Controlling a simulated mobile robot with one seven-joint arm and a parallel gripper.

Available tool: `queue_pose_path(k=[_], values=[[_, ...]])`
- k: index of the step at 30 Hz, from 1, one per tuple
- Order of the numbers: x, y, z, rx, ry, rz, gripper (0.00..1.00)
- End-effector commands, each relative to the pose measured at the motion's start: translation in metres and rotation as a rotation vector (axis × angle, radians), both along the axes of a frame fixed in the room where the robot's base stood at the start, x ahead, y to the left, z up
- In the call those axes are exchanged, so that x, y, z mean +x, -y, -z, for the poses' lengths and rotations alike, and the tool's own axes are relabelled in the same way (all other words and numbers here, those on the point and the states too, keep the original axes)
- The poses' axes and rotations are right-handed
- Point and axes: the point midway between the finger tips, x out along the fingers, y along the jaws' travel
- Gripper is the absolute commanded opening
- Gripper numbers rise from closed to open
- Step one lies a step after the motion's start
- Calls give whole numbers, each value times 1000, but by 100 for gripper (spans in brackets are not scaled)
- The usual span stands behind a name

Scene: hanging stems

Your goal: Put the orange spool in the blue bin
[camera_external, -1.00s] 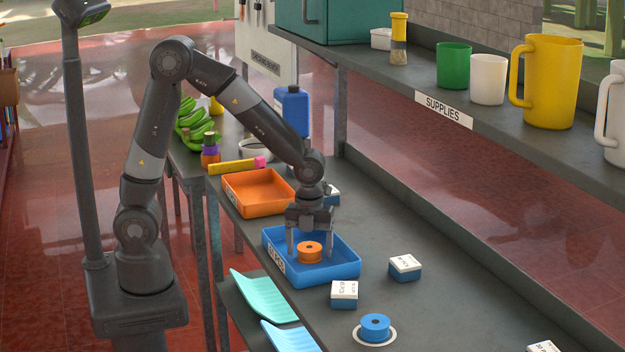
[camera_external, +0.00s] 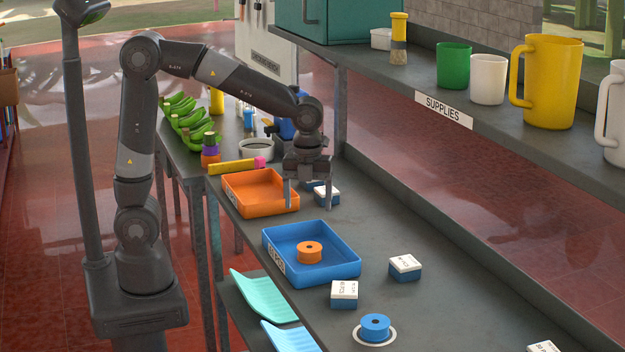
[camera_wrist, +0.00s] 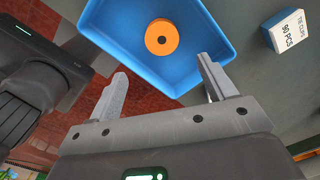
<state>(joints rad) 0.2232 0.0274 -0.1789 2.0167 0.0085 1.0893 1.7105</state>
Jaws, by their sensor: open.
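The orange spool (camera_external: 309,252) sits upright on the floor of the blue bin (camera_external: 340,271), apart from its walls. In the wrist view the orange spool (camera_wrist: 161,37) shows from above inside the blue bin (camera_wrist: 106,37). My gripper (camera_external: 310,206) is open and empty, above and behind the bin, near the right end of the orange tray. In the wrist view my gripper (camera_wrist: 164,82) has its two fingers wide apart, with nothing between them.
An orange tray (camera_external: 262,205) stands behind the blue bin. White-topped boxes (camera_external: 405,266) (camera_external: 344,292) stand right and in front of it. A blue spool (camera_external: 375,326) sits on a white ring at the front. The supplies shelf (camera_external: 470,128) runs along the right.

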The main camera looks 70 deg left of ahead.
Motion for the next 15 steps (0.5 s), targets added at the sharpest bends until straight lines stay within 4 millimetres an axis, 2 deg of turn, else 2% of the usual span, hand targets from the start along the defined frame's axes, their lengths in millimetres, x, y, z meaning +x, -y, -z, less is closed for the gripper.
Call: queue_pose_path(k=[5,9,15], values=[[-19,-33,-23,-21,75,-307,77],[-45,-70,-41,-74,155,-687,77],[-87,-114,-56,-202,244,-1231,77]])
